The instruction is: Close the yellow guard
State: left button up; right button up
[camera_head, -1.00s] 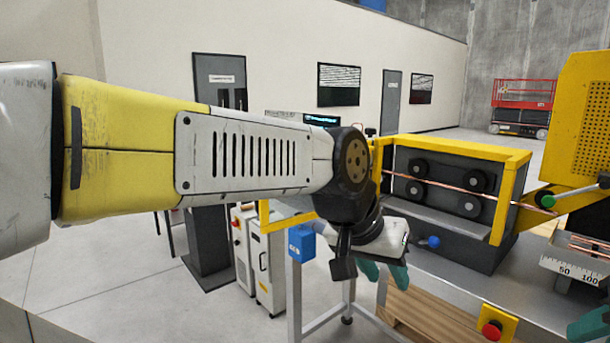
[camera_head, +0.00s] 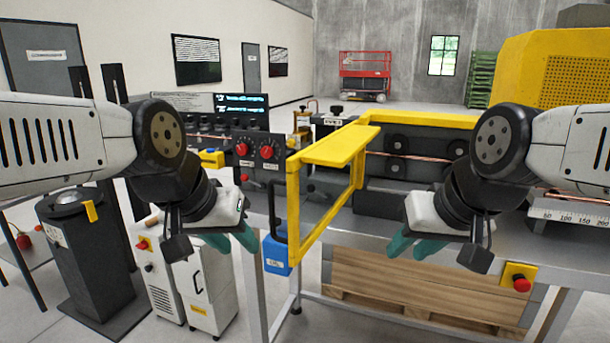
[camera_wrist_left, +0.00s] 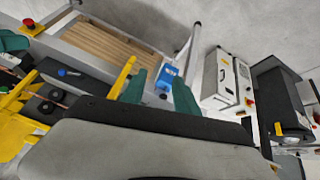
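The yellow guard (camera_head: 340,148) is a frame swung out from the machine toward me, standing open. A black handle (camera_head: 272,205) is on its near left side. My left gripper (camera_head: 236,241) is just left of the handle, with its teal fingers apart and nothing between them. In the left wrist view my left gripper (camera_wrist_left: 160,92) shows two separated fingers, with a yellow bar of the guard (camera_wrist_left: 123,76) left of them. I cannot tell whether they touch. My right gripper (camera_head: 415,245) is right of the guard, in front of the bench, fingers apart and empty.
The machine's dark rollers and copper tube (camera_head: 378,154) lie behind the guard. A control panel (camera_head: 225,130) with red knobs stands behind left. A red emergency button (camera_head: 521,284) is on the bench front. White cabinets (camera_head: 205,285) and a black pedestal (camera_head: 85,250) stand at left.

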aim_at(337, 150)
jog(key=i+j+z, duration=0.1)
jog(key=j+z, duration=0.6)
jog(key=j, duration=0.25)
jog(key=j+z, duration=0.35)
jog(key=j, duration=0.15)
jog(key=k, duration=0.2)
jog(key=k+j, duration=0.15)
jog(key=j, duration=0.2)
jog(key=k+j+z, duration=0.1)
jog(key=j, duration=0.3)
jog(key=k+j+z, duration=0.1)
jog(key=j, duration=0.25)
jog(key=k, duration=0.1)
